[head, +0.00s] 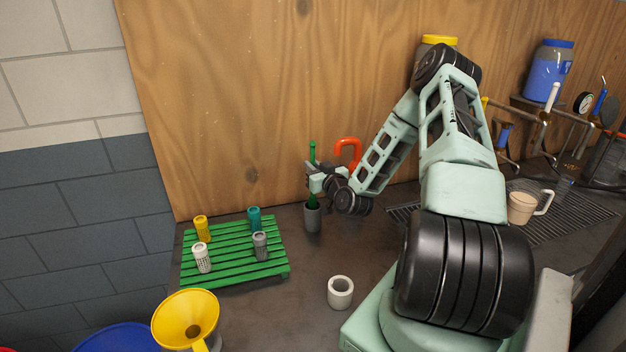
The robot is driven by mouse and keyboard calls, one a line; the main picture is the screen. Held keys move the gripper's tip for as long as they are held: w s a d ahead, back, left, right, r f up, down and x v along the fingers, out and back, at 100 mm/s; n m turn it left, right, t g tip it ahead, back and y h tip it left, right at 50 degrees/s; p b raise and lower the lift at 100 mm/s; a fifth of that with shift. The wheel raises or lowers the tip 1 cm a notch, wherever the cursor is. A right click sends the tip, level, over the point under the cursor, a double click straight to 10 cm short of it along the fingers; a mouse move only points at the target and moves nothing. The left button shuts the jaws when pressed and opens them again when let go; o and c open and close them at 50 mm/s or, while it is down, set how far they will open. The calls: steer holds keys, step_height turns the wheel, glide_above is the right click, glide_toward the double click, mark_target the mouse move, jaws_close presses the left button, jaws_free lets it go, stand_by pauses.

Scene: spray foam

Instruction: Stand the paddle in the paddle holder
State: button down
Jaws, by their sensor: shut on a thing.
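The green paddle (312,150) is upright in my gripper (313,178), its thin handle rising above the fingers. Its wider lower part shows below the fingers, at the mouth of a grey cylindrical cup (313,220), which appears to be the paddle holder. The cup stands on the dark counter near the wooden back wall. My gripper is shut on the paddle, just above the cup. I cannot tell how deep the paddle's lower end sits in the cup, as the rim hides it.
A green slatted rack (232,272) with several small shakers stands left. A white hollow cylinder (340,292) stands in front. A red-orange hook-shaped thing (348,150) is behind my gripper. A yellow funnel (187,318) is front left. A beige mug (522,207) stands right on a drain grate.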

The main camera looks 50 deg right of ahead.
steer(key=shift+f+p, duration=0.65)
steer(key=shift+f, duration=1.5)
steer(key=shift+f, duration=0.15)
steer(key=c, duration=1.4)
jaws_free()
steer(key=shift+c, duration=0.2)
